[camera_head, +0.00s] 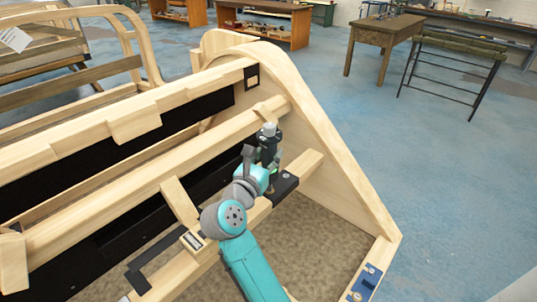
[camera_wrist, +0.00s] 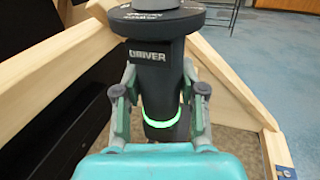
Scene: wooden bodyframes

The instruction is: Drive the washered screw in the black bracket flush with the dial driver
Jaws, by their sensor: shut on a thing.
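The dial driver (camera_wrist: 157,58) is a dark upright tool with a wide round dial on top, a "DRIVER" label and a lit green ring low on its body. My gripper (camera_wrist: 160,98) is shut around its body, one finger on each side. In the head view the driver (camera_head: 268,139) stands above the wooden rail, its light cap up. The black bracket (camera_head: 286,187) sits on the rail just right of and below my gripper (camera_head: 266,166). The washered screw cannot be made out clearly, and the driver's tip is hidden behind my arm.
The wooden bodyframe (camera_head: 345,165) surrounds the work, with a curved end piece to the right and long rails to the left. A blue plate (camera_head: 366,283) lies on its lower right edge. Another black bracket (camera_head: 138,280) is at lower left. Open blue floor lies to the right.

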